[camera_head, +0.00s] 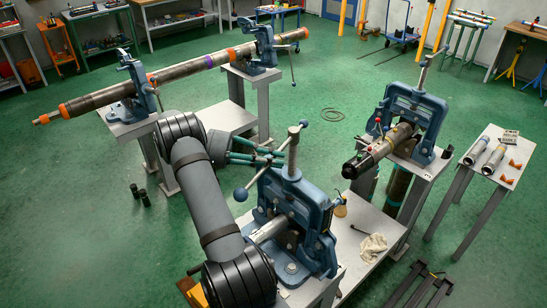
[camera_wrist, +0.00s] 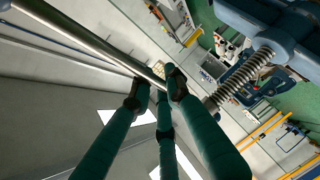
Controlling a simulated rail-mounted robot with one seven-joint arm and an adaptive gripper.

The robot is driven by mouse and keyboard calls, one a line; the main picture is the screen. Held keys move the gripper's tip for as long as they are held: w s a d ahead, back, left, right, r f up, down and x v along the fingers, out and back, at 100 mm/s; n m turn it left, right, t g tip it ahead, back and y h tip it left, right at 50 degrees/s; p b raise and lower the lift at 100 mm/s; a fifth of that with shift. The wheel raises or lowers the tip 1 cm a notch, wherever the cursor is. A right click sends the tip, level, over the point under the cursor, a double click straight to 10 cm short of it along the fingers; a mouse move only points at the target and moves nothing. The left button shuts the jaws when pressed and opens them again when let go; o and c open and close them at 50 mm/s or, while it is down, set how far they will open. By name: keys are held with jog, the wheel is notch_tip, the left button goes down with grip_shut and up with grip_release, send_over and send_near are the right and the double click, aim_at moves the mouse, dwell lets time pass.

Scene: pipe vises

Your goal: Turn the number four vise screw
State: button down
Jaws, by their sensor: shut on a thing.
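A blue pipe vise (camera_head: 290,225) stands on the front bench, with an upright screw and a slanted steel handle bar with ball ends. No vise number is readable. My gripper (camera_head: 276,158) has dark teal fingers that reach from the left to the bar of this front vise, beside the screw top. In the wrist view the fingertips of my gripper (camera_wrist: 158,84) are closed around the steel handle bar (camera_wrist: 100,46). The threaded vise screw (camera_wrist: 243,78) and part of the blue frame (camera_wrist: 270,25) show to their right. The exact finger contact is partly hidden.
Another blue vise (camera_head: 412,115) holds a dark pipe at right. Two more vises (camera_head: 135,88) (camera_head: 263,50) hold a long pipe (camera_head: 195,67) at the back left. A small side table (camera_head: 497,155) stands at far right. Green floor is open at left.

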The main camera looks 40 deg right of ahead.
jog(key=c, duration=1.6)
grip_release()
jog(key=shift+s, duration=0.1)
jog(key=shift+c, duration=0.2)
jog(key=v, duration=0.7)
jog(key=shift+w, duration=0.25)
jog(key=shift+a+r, duration=0.1)
